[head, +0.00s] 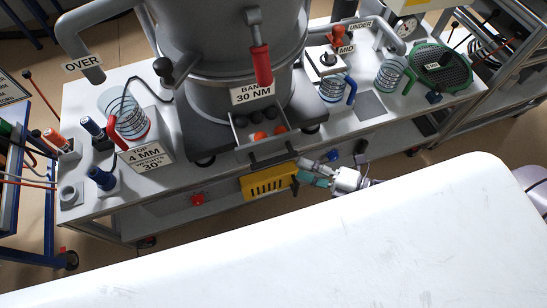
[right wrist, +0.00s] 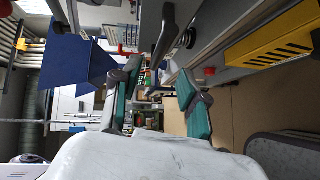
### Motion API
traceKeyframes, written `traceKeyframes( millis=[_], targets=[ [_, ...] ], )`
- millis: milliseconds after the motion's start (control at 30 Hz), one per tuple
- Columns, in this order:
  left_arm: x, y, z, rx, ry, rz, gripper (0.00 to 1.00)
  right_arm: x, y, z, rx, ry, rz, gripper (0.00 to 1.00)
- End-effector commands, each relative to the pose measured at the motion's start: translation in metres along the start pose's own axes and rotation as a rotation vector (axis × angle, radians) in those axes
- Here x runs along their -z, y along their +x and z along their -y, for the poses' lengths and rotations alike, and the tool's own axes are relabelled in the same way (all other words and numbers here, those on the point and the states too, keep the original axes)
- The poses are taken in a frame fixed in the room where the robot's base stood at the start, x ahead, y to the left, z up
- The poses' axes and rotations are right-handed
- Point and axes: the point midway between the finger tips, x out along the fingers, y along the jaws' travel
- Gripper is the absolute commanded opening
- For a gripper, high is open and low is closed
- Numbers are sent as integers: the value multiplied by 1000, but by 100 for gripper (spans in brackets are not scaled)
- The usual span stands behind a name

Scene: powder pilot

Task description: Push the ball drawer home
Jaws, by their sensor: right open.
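The ball drawer (head: 240,136) juts out from the base of the big grey machine in the head view, pulled open. Orange balls (head: 261,136) and dark ones lie in it. Its dark bar handle (head: 274,156) runs along its front. My right gripper (head: 304,171) is just right of and below the handle, apart from it as far as I can tell. In the right wrist view its teal-padded fingers (right wrist: 158,76) are spread, with nothing between them. A dark bar (right wrist: 166,34), probably the handle, is beyond them. My left gripper is not in view.
A yellow slotted bracket (head: 268,184) hangs below the drawer, close to my right gripper; it also shows in the right wrist view (right wrist: 272,45). A red button (head: 197,199) is on the lower frame. Spring stands (head: 130,122) and a green round sieve (head: 440,66) stand on the bench.

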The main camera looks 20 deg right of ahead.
Motion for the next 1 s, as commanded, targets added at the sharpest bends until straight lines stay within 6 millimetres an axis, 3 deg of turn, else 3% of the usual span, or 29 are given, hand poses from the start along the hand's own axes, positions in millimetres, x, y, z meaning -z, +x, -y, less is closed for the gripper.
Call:
traceKeyframes(
  millis=[200, 400, 833, 867, 1000],
  targets=[
    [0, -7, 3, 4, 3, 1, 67, -1, 48, -3, -4, 0, 1, 43],
    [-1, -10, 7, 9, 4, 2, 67, -1, 76, -1, -2, 0, 2, 43],
    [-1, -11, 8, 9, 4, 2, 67, 0, 88, 0, 0, 2, 2, 43],
    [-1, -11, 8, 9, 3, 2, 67, 0, 88, 0, 0, 2, 2, 42],
    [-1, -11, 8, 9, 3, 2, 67, 0, 87, 0, 0, 2, 2, 18]
  ],
)
